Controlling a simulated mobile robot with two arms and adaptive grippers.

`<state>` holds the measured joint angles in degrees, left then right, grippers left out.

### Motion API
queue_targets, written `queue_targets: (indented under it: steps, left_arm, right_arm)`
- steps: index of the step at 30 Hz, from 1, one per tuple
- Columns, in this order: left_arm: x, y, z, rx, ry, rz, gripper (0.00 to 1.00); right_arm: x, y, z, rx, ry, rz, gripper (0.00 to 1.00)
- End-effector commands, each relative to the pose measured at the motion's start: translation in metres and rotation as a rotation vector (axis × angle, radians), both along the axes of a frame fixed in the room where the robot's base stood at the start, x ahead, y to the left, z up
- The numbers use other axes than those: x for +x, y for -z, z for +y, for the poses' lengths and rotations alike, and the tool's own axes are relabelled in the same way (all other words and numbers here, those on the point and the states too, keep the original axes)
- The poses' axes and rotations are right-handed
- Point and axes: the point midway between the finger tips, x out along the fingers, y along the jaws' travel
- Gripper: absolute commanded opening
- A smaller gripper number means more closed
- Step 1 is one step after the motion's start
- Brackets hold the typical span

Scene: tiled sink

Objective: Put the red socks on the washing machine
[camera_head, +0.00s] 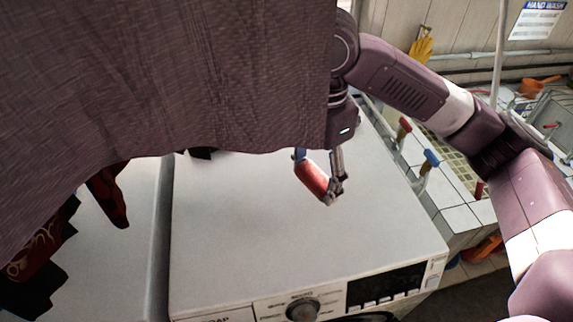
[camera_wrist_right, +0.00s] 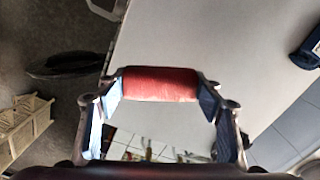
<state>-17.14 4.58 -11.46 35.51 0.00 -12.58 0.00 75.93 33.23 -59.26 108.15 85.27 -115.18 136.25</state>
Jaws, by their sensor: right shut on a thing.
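The washing machine (camera_head: 250,225) is white, with a knob and dark display on its front; its flat top fills the middle of the head view. My right gripper (camera_head: 316,181) is over the rear right part of that top. It is shut on the red socks (camera_head: 311,177), a small smooth red bundle. In the right wrist view the red socks (camera_wrist_right: 160,83) span between both fingertips, with the pale machine top (camera_wrist_right: 210,45) behind them. I cannot tell whether the bundle touches the top. My left gripper is not in view.
A large dark cloth (camera_head: 160,75) hangs across the upper left and hides part of the machine tops. Dark red garments (camera_head: 108,195) hang at the left. A second white machine top (camera_head: 120,250) adjoins at left. A tiled sink (camera_head: 455,190) with coloured taps stands right. The front top is clear.

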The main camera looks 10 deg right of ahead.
Motion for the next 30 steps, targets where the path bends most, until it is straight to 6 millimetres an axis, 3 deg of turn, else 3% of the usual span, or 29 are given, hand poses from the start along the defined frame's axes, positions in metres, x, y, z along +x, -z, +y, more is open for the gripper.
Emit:
queue_targets:
  steps: [5,22,30]
  left_arm:
    - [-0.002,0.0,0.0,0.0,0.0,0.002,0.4]
    - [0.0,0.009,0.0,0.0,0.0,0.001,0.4]
    - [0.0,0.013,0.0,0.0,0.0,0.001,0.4]
  right_arm:
    - [-0.001,0.015,0.0,0.001,-0.002,0.005,0.37]
    - [-0.003,0.136,0.001,0.004,-0.001,0.006,0.37]
    - [-0.001,0.163,0.0,0.002,0.0,0.0,0.37]
